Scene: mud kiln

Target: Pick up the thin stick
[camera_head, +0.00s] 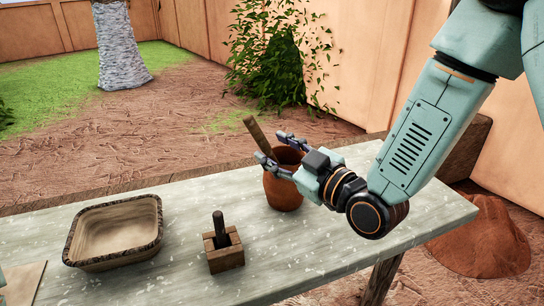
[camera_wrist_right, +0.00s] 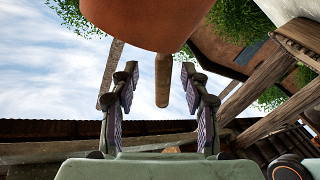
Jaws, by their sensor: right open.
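The thin stick (camera_head: 257,134) is brown and stands tilted in a reddish clay pot (camera_head: 284,192) on the table, its upper part above the rim. My right gripper (camera_head: 275,149) is open at the pot's rim, with its fingers reaching towards the stick. In the right wrist view the stick (camera_wrist_right: 162,82) lies between the two open fingers, with a gap on each side, and the pot (camera_wrist_right: 150,22) fills the top. The stick's lower end is hidden inside the pot. My left gripper is not in view.
The pale wooden table (camera_head: 180,200) also holds a shallow tan basin (camera_head: 114,258) with a dark rim at the left and a small wooden block (camera_head: 226,258) with a dark peg in front. A flat tan sheet (camera_head: 24,282) lies at the near left. A brown mound (camera_head: 480,245) is beyond the right edge.

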